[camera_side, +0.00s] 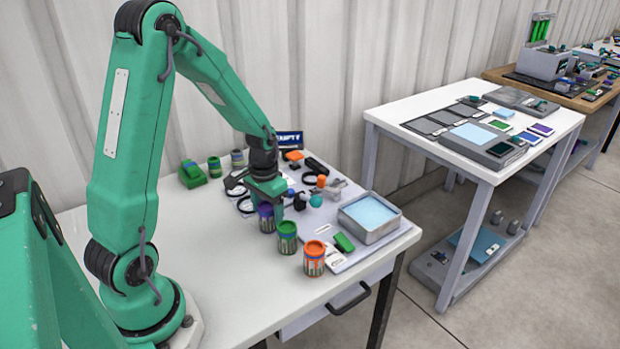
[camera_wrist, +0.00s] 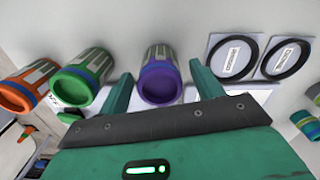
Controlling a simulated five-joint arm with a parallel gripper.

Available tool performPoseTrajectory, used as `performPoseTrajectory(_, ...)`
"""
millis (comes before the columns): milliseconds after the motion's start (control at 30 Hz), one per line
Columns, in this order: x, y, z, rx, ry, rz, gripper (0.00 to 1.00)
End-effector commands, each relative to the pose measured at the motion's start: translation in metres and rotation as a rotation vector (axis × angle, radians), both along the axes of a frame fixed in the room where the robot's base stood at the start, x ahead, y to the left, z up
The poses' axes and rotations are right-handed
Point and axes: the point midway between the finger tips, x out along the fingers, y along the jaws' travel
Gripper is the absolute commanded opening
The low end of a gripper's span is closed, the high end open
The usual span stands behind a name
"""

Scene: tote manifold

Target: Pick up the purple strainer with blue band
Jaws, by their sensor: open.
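The purple strainer with blue band (camera_wrist: 160,82) stands on the white table in the wrist view, between and just beyond the two fingertips of my gripper (camera_wrist: 160,92). It is a purple cup-like piece with a blue band and a pale label. In the side view the purple strainer (camera_side: 266,218) stands at the left end of a row, partly hidden by my gripper (camera_side: 272,205). My gripper is open, with one finger on each side of the strainer in the wrist view. I cannot tell whether either finger touches it.
A green strainer (camera_side: 286,238) and an orange one (camera_side: 313,259) stand in the row to the right. Black rings on white cards (camera_wrist: 287,58) lie close by. A grey tray (camera_side: 378,236) with blue contents sits at the right. The table's left front area is clear.

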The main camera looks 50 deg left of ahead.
Motion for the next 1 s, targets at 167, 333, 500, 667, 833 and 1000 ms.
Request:
performPoseTrajectory(167,-0.0004,-0.0001,-0.0122,0.0,0.001,0.0,0.66)
performPoseTrajectory(333,-0.0001,0.0001,-0.0139,0.0,-0.001,0.0,0.66)
performPoseTrajectory(500,-0.0001,0.0001,-0.0136,0.0,-0.001,0.0,0.66)
performPoseTrajectory(667,-0.0001,0.0001,-0.0135,0.0,-0.001,0.0,0.66)
performPoseTrajectory(833,0.0,0.0001,-0.0134,0.0,-0.001,0.0,0.42)
performPoseTrajectory(1000,0.0,0.0001,-0.0134,0.0,-0.001,0.0,0.18)
